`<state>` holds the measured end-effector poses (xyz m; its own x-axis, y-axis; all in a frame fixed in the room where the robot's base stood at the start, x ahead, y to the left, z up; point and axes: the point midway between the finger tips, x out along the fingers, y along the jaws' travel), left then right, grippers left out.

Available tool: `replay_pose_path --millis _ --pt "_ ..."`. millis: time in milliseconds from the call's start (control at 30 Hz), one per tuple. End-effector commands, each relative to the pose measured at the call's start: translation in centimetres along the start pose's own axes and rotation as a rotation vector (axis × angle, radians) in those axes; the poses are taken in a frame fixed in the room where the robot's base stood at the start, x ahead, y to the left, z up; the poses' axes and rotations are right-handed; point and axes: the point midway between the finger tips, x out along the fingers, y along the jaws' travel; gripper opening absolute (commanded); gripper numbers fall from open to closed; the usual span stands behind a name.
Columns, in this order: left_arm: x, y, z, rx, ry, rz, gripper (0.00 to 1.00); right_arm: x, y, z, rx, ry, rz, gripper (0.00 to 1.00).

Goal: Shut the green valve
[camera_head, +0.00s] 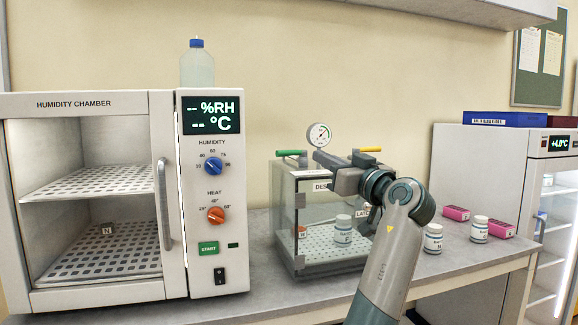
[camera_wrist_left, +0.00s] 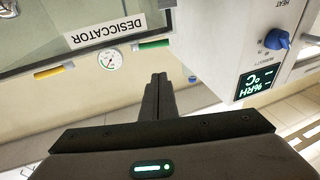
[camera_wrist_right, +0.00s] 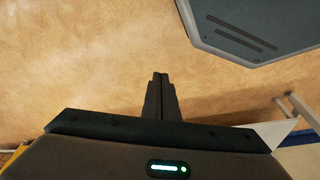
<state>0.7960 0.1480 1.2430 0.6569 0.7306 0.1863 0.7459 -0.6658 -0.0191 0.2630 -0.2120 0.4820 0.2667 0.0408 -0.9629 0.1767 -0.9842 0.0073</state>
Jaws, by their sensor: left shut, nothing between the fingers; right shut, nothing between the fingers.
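The green valve (camera_head: 291,153) is a lever handle on the top left of the glass-fronted desiccator (camera_head: 309,185). Its handle lies sideways, roughly along the front edge. It also shows in the left wrist view (camera_wrist_left: 153,43), just beyond the fingertips. My left gripper (camera_head: 317,156) is shut and empty, above the desiccator top to the right of the green handle. There is a gap between them. In the left wrist view my left fingers (camera_wrist_left: 158,76) are closed together. My right gripper (camera_wrist_right: 160,76) is shut and empty, facing a plain tan surface; it is outside the head view.
A round gauge (camera_head: 318,134) stands between the green valve and a yellow valve (camera_head: 371,150). The humidity chamber (camera_head: 203,261) stands close on the left. Several jars, one a white jar (camera_head: 433,239), and pink boxes (camera_head: 457,213) are on the right of the bench.

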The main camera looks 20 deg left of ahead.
Motion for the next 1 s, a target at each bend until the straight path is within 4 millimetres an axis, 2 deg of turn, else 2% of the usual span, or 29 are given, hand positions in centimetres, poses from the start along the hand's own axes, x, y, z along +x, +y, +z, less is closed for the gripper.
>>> replay_pose_path --millis 167,567,833,1000 --pt "-0.5 0.2 -0.2 -0.019 0.010 -0.004 0.00 -0.7 0.0 0.1 0.000 0.001 0.000 0.00" --pt "-0.1 0.1 -0.2 -0.017 0.008 -0.005 0.00 -0.7 0.1 0.0 0.000 -0.001 0.001 0.00" --pt "2.4 0.1 -0.4 -0.018 0.008 -0.006 0.00 -0.7 0.4 0.3 0.002 -0.022 0.009 0.00" --pt "5.2 0.1 -0.4 -0.015 0.009 -0.005 0.00 1.1 0.4 0.3 0.002 -0.025 0.007 0.00"
